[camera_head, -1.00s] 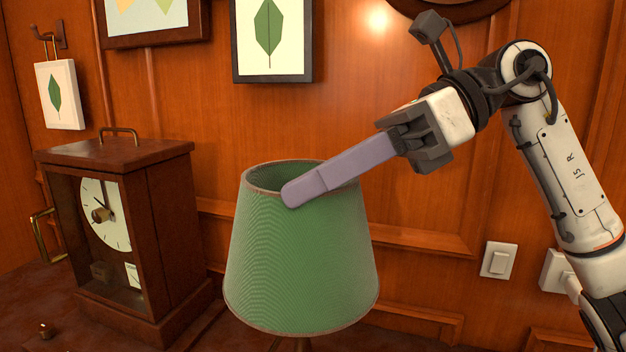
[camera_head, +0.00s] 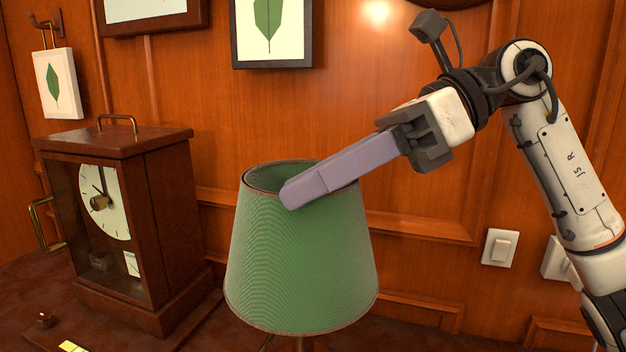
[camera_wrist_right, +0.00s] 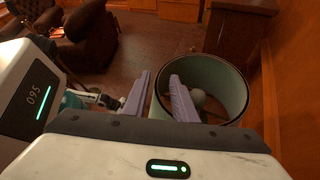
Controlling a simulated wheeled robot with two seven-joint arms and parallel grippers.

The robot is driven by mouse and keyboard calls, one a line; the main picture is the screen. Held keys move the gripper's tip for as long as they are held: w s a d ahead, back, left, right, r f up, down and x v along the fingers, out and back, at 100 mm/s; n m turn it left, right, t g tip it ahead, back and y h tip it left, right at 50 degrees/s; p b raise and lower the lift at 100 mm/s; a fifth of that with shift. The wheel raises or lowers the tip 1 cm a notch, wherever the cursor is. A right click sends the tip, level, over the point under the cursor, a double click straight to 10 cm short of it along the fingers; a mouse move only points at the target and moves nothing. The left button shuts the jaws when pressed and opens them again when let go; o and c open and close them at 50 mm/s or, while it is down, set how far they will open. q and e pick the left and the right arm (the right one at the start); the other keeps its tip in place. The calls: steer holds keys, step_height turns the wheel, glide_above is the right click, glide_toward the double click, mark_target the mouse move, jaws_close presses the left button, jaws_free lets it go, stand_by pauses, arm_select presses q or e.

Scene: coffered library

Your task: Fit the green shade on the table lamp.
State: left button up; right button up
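The green shade (camera_head: 300,262) is a tapered cone, upright, with an open top ringed by a brown rim. My right gripper (camera_head: 288,195) comes from the right and is shut on the shade's upper rim. In the right wrist view, one lilac finger is outside the wall and the other inside the shade (camera_wrist_right: 237,85). A pale rounded bulb (camera_wrist_right: 198,98) shows inside the shade. A short piece of the lamp's stem (camera_head: 303,344) shows below it; the rest of the lamp is hidden. I cannot tell whether the shade touches the lamp.
A wooden mantel clock (camera_head: 130,220) stands left of the shade. A yellow piece (camera_head: 73,347) and a small knob (camera_head: 44,320) are at the front left. The panelled wall behind has pictures and a light switch (camera_head: 499,248).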

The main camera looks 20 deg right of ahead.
arm_select(q)
steer(key=shift+w+r, duration=0.35)
steer(key=shift+r, duration=0.05)
arm_select(e)
steer(key=v, duration=1)
arm_select(q)
steer(key=shift+s, duration=0.1)
arm_select(e)
steer(key=shift+d, duration=0.15)
